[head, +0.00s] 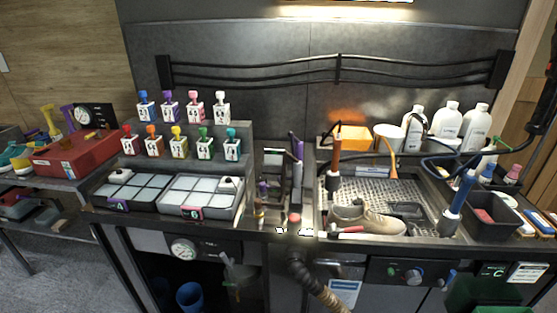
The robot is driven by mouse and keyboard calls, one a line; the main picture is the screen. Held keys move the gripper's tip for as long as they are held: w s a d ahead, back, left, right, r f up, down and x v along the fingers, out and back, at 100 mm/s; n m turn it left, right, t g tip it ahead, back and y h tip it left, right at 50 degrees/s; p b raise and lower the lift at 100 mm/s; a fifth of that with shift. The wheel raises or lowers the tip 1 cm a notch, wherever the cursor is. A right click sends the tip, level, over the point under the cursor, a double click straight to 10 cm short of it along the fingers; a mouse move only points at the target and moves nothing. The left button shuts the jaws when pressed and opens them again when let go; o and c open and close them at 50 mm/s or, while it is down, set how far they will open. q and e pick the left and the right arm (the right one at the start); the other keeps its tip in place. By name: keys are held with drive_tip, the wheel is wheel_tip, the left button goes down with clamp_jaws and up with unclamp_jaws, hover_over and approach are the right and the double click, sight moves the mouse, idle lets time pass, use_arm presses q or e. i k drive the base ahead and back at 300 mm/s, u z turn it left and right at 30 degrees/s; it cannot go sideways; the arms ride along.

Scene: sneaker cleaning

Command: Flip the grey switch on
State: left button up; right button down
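I cannot make out a grey switch with certainty. A dark control panel (400,271) on the bench front, right of centre, carries a round grey-blue knob (413,277) and small controls too tiny to read. Another dark front panel (215,247) at the left has a round white gauge (182,249) and small markings beside it. Neither of my grippers shows in the head view.
White jugs (448,122) stand back right. A ribbed hose (318,288) hangs below the front edge.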

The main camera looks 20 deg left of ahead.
sight(230, 262)
drive_tip(key=u, duration=0.1)
drive_tip(key=i, duration=1)
drive_tip(key=u, duration=1.1)
